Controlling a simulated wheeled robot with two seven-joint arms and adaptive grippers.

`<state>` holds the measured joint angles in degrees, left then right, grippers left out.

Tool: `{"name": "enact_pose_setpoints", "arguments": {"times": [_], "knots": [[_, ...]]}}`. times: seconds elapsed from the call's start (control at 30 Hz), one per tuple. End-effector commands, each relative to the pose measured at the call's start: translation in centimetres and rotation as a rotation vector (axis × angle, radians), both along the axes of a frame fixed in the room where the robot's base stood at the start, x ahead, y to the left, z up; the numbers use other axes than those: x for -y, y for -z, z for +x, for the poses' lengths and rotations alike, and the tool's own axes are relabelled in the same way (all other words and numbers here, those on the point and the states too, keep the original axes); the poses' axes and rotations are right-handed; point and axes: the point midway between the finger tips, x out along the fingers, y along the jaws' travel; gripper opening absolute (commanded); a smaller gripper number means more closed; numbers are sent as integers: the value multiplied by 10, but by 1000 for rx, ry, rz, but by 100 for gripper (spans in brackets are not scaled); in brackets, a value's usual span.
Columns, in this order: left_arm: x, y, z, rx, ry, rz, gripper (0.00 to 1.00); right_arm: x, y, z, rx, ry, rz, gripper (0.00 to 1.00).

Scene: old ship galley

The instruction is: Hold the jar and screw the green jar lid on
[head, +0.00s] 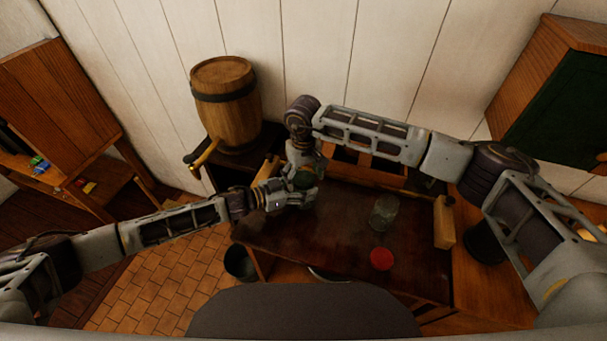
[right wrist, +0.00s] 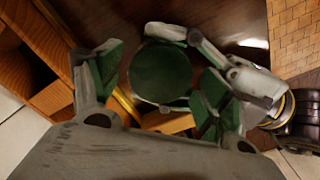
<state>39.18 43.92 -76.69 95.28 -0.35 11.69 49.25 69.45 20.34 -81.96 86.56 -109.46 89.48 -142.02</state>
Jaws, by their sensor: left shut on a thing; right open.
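The green lid (right wrist: 160,72) lies flat over the mouth of the jar; whether its thread is engaged cannot be told. In the head view the lid (head: 302,181) shows small between my two hands. My left gripper (head: 293,196) is shut on the jar just below the lid, above the table's left part; the jar body is mostly hidden. The left gripper's fingers also show in the right wrist view. My right gripper (head: 302,164) points down over the lid. In its wrist view its open fingers (right wrist: 160,80) stand on either side of the lid, apparently apart from it.
Another glass jar (head: 383,212) stands on the dark table (head: 330,235), with a red lid (head: 381,259) in front of it. A barrel (head: 225,100) stands behind on the left. The table's middle front is clear.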

Motion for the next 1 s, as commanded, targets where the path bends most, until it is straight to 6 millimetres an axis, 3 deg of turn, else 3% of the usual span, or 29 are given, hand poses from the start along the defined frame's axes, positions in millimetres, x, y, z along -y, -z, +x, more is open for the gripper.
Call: {"name": "enact_pose_setpoints", "arguments": {"times": [0.07,0.4,0.43,0.57,1.0], "knots": [[0,-1,0,2,0,-1,0,0,0,0,0,0,0,73],[0,-1,0,2,0,-1,0,0,0,0,0,0,0,30],[0,-1,0,2,0,-1,0,0,-1,0,0,0,0,62],[0,-1,0,2,0,-1,0,0,0,0,0,0,0,79],[0,-1,0,2,0,-1,0,0,-4,0,1,0,0,80]]}}
